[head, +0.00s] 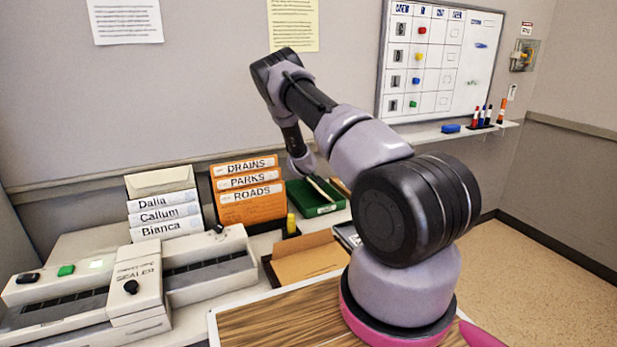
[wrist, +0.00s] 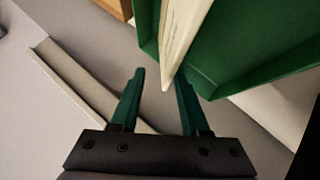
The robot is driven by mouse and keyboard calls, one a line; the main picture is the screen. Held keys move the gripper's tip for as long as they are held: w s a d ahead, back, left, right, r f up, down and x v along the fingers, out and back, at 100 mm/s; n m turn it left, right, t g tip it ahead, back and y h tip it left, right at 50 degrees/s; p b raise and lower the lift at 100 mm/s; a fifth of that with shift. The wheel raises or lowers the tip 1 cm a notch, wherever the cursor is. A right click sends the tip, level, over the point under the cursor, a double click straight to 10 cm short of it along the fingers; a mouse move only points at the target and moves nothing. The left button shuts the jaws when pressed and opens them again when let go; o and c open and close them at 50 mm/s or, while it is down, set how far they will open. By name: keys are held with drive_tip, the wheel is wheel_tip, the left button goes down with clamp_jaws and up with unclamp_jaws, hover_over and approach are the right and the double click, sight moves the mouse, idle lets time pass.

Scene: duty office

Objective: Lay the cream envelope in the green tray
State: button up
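The green tray (head: 326,209) stands at the back of the counter, right of the orange folders. In the wrist view the tray (wrist: 240,75) fills the upper right. A thin cream piece, seemingly the cream envelope (head: 321,188), shows edge-on over the tray. In the wrist view the envelope (wrist: 181,35) is tilted at the tray's near side, its lower tip just beyond my fingers. My gripper (wrist: 160,102) has its two green fingers apart with a clear gap between them. I cannot tell whether the envelope touches the right finger. In the head view my wrist mostly hides the fingers.
Orange folders (head: 249,204) and a sorter with name labels (head: 164,217) stand left of the tray. A brown envelope (head: 308,259) lies in a dark tray in front. A sealer machine (head: 138,285) fills the left counter. A whiteboard (head: 440,60) hangs behind.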

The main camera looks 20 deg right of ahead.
drive_tip(key=v, duration=1)
drive_tip(key=shift+s+r, duration=0.25)
drive_tip(key=shift+r, duration=0.05)
drive_tip(key=shift+a, duration=0.15)
